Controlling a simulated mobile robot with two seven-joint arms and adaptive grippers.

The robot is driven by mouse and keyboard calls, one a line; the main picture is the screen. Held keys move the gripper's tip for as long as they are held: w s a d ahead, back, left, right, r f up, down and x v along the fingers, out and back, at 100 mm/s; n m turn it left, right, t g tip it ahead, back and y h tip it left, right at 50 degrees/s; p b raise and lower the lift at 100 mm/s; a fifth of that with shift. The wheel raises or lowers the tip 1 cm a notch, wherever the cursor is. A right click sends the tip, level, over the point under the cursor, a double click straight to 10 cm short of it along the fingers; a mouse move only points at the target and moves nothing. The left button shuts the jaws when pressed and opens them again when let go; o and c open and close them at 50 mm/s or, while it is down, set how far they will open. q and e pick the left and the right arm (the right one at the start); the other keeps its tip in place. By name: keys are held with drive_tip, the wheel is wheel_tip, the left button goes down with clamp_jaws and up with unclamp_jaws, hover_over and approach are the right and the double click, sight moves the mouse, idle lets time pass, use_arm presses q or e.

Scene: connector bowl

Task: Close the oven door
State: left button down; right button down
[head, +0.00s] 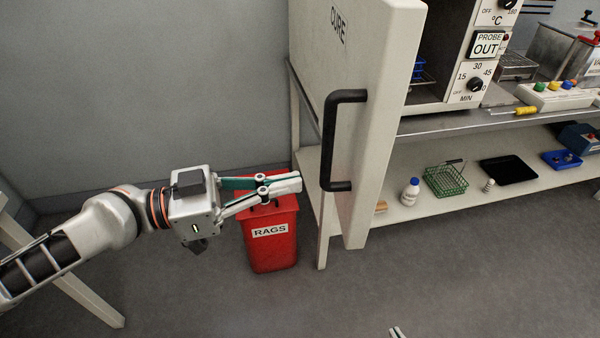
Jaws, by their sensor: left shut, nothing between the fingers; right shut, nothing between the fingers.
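The oven door (385,95) is a cream panel marked CURE, swung wide open so that it stands out in front of the oven (465,75). Its black bar handle (329,140) is on the face towards the left. My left gripper (298,182) comes in from the left, shut and empty, its fingertips just left of the handle's lower end. I cannot tell whether it touches the door; a small gap shows to the handle. Only the tips of my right gripper (397,332) show at the bottom edge, shut; the rest is out of view.
A red RAGS bin (270,240) stands on the floor below my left gripper. The bench's lower shelf (410,208) holds a white bottle (410,192), a green basket (446,180) and a black tray (508,170). The floor in front is clear.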

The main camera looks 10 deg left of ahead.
use_arm(q)
drive_tip(key=shift+p+x, duration=0.6)
drive_tip(key=shift+x, duration=0.8)
drive_tip(key=shift+f, duration=0.1)
drive_tip(key=shift+w+d, duration=0.1)
